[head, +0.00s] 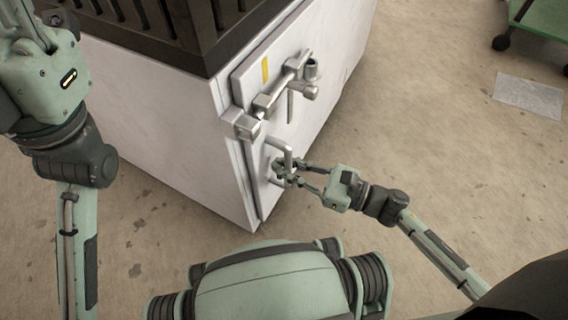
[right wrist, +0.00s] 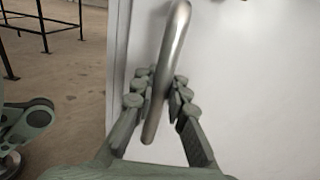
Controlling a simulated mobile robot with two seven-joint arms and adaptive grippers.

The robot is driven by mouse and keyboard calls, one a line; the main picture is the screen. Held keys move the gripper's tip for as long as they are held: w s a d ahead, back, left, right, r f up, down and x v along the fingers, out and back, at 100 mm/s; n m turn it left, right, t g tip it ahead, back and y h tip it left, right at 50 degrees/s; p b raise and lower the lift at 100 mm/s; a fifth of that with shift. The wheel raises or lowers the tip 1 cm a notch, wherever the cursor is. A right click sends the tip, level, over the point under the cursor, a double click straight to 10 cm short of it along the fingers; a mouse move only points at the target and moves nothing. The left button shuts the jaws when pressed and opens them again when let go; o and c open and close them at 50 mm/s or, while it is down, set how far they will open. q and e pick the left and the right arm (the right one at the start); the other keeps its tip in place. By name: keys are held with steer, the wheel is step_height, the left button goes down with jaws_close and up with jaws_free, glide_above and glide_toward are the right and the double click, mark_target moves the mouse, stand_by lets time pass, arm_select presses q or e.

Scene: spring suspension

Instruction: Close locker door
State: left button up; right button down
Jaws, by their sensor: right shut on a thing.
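The white locker (head: 165,130) stands ahead of me, with a dark slatted top. Its door (head: 262,190) is on the side facing right and looks nearly flush with the body; a thin gap shows along its near edge. The door's metal handle (head: 287,158) is a bent bar. My right gripper (head: 284,175) is at this handle, its fingers on either side of the bar. In the right wrist view the handle (right wrist: 168,70) runs between the fingers, which are shut on it. My left arm shows at the left, but its gripper is out of view.
A metal latch (head: 285,85) with a lever sticks out from the door above the handle. A green wheeled cart (head: 540,18) stands at the top right. A light sheet (head: 528,95) lies on the floor.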

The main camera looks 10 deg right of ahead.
steer(key=shift+w, duration=0.1)
steer(key=c, duration=1.5)
jaws_free()
steer(key=v, duration=1.2)
